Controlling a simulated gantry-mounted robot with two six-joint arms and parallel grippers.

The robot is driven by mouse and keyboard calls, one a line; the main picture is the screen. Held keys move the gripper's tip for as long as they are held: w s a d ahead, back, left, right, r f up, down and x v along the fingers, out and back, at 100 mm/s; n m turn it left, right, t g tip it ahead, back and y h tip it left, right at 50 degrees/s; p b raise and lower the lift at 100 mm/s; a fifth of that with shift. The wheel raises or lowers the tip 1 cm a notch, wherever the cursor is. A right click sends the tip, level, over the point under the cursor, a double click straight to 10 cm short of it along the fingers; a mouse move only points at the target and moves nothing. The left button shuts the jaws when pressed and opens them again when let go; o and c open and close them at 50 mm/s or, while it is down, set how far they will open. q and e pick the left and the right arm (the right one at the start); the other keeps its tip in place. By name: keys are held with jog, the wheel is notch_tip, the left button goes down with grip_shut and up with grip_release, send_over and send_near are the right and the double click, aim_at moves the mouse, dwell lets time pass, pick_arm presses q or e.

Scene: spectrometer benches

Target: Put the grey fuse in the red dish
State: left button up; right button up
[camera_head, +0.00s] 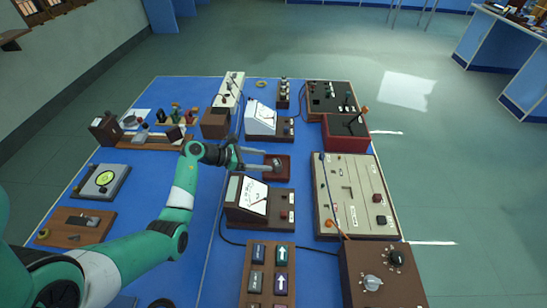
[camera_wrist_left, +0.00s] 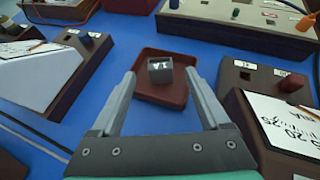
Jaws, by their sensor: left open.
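A small grey block with pale marks on its front, which looks like the grey fuse (camera_wrist_left: 160,70), sits inside the square brownish-red dish (camera_wrist_left: 152,97). In the head view the dish (camera_head: 283,176) lies on the blue bench near its middle, with the grey fuse (camera_head: 277,162) in it. My left gripper (camera_head: 266,160) is open and reaches in from the left at the dish. In the left wrist view its two fingers stand apart at either side of the dish, and the fuse shows between the fingertips, touching neither. My right gripper is not in view.
A meter box (camera_head: 262,206) stands just in front of the dish, and a white-faced meter (camera_head: 261,120) stands behind it. A large beige panel (camera_head: 352,196) is to the right. A brown block (camera_head: 215,123) stands behind my forearm. Bare blue surface lies left of the dish.

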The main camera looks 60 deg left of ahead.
pick_arm(q)
jog(key=p+v, duration=0.1)
jog(key=v, duration=0.4)
jog(key=shift+s+r, duration=0.1)
jog(key=shift+s, duration=0.05)
